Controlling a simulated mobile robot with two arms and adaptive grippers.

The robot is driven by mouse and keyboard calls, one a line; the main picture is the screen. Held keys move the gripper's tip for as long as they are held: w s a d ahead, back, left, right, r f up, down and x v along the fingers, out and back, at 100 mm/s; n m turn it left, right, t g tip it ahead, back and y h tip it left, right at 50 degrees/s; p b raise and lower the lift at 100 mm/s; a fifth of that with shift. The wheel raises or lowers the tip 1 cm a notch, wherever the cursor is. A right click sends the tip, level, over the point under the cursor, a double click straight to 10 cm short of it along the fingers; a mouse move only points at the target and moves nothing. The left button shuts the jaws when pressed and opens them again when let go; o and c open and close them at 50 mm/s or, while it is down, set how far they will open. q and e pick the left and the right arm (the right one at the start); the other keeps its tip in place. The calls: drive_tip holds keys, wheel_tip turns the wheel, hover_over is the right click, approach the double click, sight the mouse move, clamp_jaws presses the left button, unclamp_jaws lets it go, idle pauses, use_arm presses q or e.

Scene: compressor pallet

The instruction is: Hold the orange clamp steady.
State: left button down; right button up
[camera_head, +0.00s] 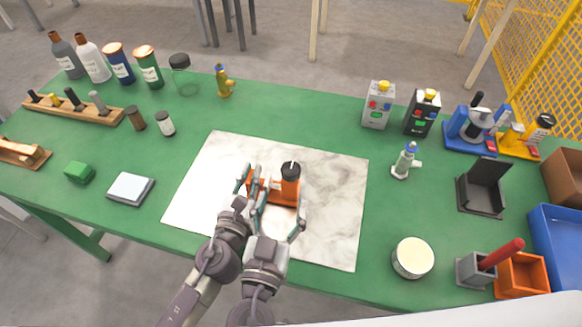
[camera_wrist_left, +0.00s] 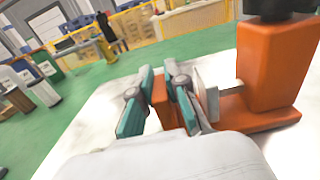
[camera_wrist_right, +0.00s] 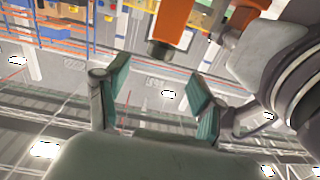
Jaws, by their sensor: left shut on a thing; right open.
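The orange clamp (camera_head: 289,188) with a black round top stands on the white marble board (camera_head: 335,205). My left gripper (camera_head: 249,181) is at the clamp's left end. In the left wrist view, its teal fingers (camera_wrist_left: 155,103) are shut on a small orange end piece, left of the pale jaw plate and the clamp's tall orange body (camera_wrist_left: 272,65). My right gripper (camera_head: 281,213) is open at the clamp's near side. In the right wrist view, the space between its fingers (camera_wrist_right: 160,97) is empty, and an orange part of the clamp (camera_wrist_right: 173,18) shows above them.
A round cream-topped tin (camera_head: 413,257) stands right of the board. A pale square pad (camera_head: 130,188) and a green block (camera_head: 79,172) lie to the left. The board's right part is clear.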

sight(299, 176)
drive_tip(key=x, duration=0.9)
drive_tip(key=shift+w, duration=0.1)
drive_tip(key=shift+f, duration=0.1)
drive_tip(key=c, duration=1.2)
drive_tip(key=shift+n+y, duration=0.3)
drive_tip(key=shift+y, duration=0.2)
drive_tip(key=n+y, duration=0.2)
drive_tip(key=y, duration=0.2)
drive_tip(key=n+y, duration=0.3)
drive_tip(key=y, duration=0.1)
drive_tip(key=shift+d, duration=0.1)
drive_tip(key=n+g+y, duration=0.2)
drive_tip(key=n+y, duration=0.2)
drive_tip(key=y, duration=0.1)
drive_tip(key=shift+y, duration=0.3)
drive_tip(key=shift+n+g+y, duration=1.4)
drive_tip(key=shift+y, duration=0.3)
